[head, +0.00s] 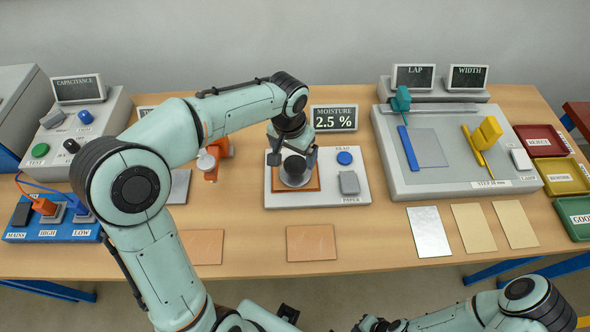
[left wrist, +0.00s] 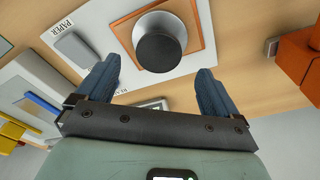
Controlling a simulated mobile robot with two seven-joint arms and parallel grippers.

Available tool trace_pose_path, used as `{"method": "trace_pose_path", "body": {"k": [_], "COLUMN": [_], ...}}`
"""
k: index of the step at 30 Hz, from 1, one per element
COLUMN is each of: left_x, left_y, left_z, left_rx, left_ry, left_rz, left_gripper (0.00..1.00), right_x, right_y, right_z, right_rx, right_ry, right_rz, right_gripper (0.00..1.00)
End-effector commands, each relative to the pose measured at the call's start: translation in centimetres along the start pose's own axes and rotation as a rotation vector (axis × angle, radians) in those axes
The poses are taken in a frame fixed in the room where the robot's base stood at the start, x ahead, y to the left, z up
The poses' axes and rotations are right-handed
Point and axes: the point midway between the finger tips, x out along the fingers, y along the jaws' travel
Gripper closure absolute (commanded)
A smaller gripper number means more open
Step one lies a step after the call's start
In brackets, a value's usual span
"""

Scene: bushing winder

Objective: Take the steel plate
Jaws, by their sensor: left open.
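A shiny silver-grey sheet (head: 428,232), which looks like steel, lies flat on the table right of centre. A duller grey plate (head: 180,186) lies left of centre, partly behind my arm. My left gripper (head: 293,158) is open and empty above a round metal weight with a black knob, which sits on a brown square sheet. In the left wrist view the black knob (left wrist: 161,54) is just ahead of and between the open fingers (left wrist: 156,82). Contact cannot be told.
The white moisture board (head: 355,202) holds a blue button and grey block; its display (head: 333,118) reads 2.5 %. Tan sheets (head: 473,228) lie beside the silver one. Brown sheets (head: 311,243) lie in front. Red, yellow and green trays (head: 577,222) stand at right.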

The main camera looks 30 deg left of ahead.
Motion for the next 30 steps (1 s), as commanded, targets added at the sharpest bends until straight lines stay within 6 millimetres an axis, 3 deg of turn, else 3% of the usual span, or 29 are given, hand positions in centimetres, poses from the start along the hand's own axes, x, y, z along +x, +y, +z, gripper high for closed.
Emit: {"method": "trace_pose_path", "body": {"k": [5,15,23,26,30], "left_x": [1.2,5.6,5.9,5.9,5.8], "left_y": [0.0,0.2,0.2,0.2,0.2], "left_z": [0.1,0.4,0.4,0.4,0.4], "left_rx": [0.0,0.0,0.0,0.0,0.0], "left_ry": [-0.002,-0.001,0.002,0.002,0.002], "left_rz": [0.0,0.0,0.0,0.0,0.0], "left_gripper": [0.06,0.06,0.06,0.32,0.77], "right_x": [0.1,0.2,0.2,0.2,0.2], "right_y": [0.0,0.1,0.1,0.1,0.1], "right_z": [0.0,0.1,0.1,0.1,0.1], "right_rx": [-0.001,0.0,0.0,0.0,0.0], "right_ry": [0.0,-0.001,-0.001,-0.001,-0.001], "right_rz": [0.0,0.0,0.0,0.0,0.0], "right_gripper": [1.0,1.0,1.0,1.0,1.0]}}
